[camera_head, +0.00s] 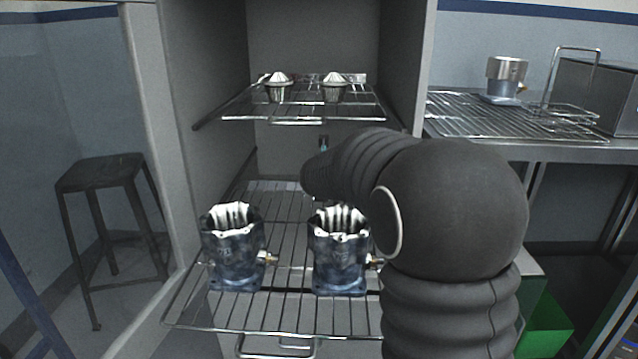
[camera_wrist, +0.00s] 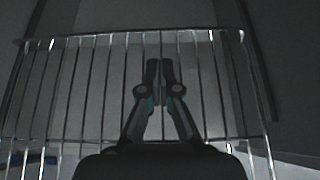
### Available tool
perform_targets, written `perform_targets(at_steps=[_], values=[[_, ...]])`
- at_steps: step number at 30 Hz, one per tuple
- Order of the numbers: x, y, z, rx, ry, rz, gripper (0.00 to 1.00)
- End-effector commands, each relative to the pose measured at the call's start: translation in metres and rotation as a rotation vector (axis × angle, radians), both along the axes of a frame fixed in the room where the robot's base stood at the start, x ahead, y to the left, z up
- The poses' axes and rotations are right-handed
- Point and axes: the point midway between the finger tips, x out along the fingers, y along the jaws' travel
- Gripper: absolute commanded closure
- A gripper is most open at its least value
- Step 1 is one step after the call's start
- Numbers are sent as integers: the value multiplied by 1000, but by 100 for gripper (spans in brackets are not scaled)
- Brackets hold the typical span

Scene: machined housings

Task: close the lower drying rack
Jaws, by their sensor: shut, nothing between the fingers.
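The lower drying rack (camera_head: 262,318) is a wire shelf pulled out of the grey cabinet, with a handle loop at its front edge. Two dark metal housings (camera_head: 232,255) stand upright on it, side by side; the second housing (camera_head: 338,260) is partly behind my arm. My arm covers the rack's right side. In the wrist view my gripper (camera_wrist: 158,66) is shut and empty, with wire bars of a rack around it in the picture; I cannot tell which rack, or whether it touches. In the head view my gripper is mostly hidden behind my arm.
The upper rack (camera_head: 310,115) holds two small ribbed metal parts (camera_head: 279,88). The cabinet's side wall (camera_head: 205,110) stands to the left, with a stool (camera_head: 100,175) beyond. At right, a bench rack (camera_head: 480,117) carries a metal housing (camera_head: 505,78). A green bin (camera_head: 545,325) is low at right.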

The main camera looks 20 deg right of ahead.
Motion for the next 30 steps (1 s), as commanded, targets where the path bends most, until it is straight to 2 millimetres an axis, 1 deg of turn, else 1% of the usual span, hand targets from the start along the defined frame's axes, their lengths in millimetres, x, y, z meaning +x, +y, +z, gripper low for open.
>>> perform_targets(at_steps=[1,6,12,15,21,30], values=[[7,-3,-7,0,2,-1,100],[31,-10,-22,2,3,-1,100],[55,-17,-36,2,1,0,100],[63,-19,-39,2,1,0,100],[70,-21,-43,3,-1,1,100],[70,-22,-43,2,-1,0,100]])
